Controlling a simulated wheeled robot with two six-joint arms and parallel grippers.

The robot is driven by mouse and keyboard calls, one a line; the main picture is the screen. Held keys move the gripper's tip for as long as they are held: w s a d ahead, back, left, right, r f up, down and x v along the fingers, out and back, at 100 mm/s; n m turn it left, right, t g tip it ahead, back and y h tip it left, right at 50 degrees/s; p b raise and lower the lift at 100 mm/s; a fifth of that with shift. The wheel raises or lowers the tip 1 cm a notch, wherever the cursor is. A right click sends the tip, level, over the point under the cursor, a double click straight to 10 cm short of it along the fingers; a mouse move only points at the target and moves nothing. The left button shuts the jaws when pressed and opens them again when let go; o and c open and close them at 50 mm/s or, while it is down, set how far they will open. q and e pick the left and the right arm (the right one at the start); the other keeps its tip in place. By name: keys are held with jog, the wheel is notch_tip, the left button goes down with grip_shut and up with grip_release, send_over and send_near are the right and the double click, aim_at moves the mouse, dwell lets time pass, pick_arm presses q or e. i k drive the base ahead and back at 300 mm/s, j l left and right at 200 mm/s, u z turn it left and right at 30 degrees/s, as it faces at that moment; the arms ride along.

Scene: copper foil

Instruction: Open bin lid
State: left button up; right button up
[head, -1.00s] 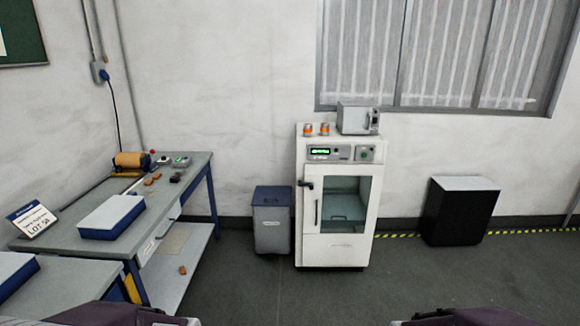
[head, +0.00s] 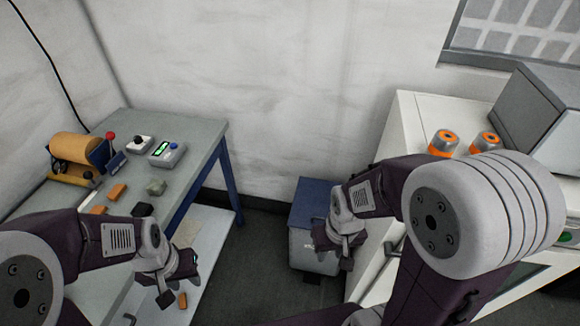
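The grey bin (head: 300,248) with a blue lid (head: 311,196) stands on the floor between the workbench and the white cabinet. Its lid looks closed. My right gripper (head: 335,250) is in front of the bin in the picture, below the lid, and hides part of the bin's front. Its fingers look apart with nothing between them; I cannot tell whether it touches the bin. My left gripper (head: 179,283) is over the bench's lower shelf in the picture, with its fingers apart and empty.
The workbench (head: 205,135) at left holds a copper-coloured roll (head: 75,147), a small device with a green display (head: 166,153) and brown blocks. The white cabinet (head: 405,125) at right carries two orange-banded jars (head: 443,142) and a grey box (head: 540,105).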

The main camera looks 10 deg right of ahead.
aim_at(311, 207)
jog(key=i+z, duration=0.2)
jog(key=i, duration=0.3)
jog(key=i+j+z, duration=0.15)
jog(key=i, duration=0.35)
